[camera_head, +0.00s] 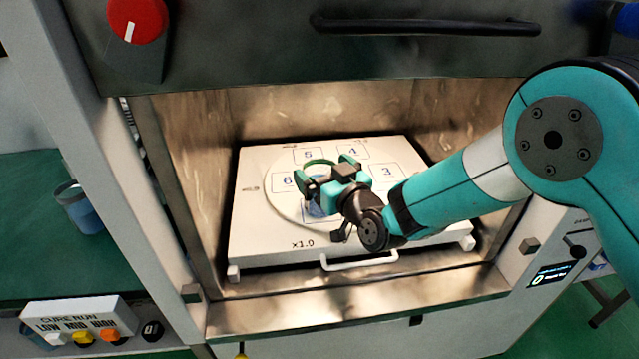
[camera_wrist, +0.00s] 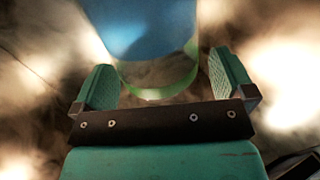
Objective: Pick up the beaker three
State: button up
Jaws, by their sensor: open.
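A clear beaker with a green rim and blue contents (camera_head: 316,209) stands on the round plate (camera_head: 284,211) inside the chamber, largely hidden behind my gripper. My gripper (camera_head: 326,173) is open, with one finger on each side of the beaker. The wrist view shows the beaker's blue contents and green rim (camera_wrist: 150,35) between the green fingers of my gripper (camera_wrist: 162,74). A narrow gap shows at the right finger; contact at the left is unclear. No number can be read on the beaker.
The plate has numbered squares; 3, 4, 5 and 6 show. It lies on a white tray (camera_head: 262,247) with a front handle (camera_head: 358,262). Metal chamber walls surround it, under a raised dark door (camera_head: 250,45). Another blue beaker (camera_head: 82,210) stands on the green bench at left.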

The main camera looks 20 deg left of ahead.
jog(key=shift+x, duration=0.8)
jog(key=shift+c, duration=0.5)
jog(key=c, duration=1.4)
jog(key=shift+c, duration=0.2)
jog(key=shift+r, duration=0.15)
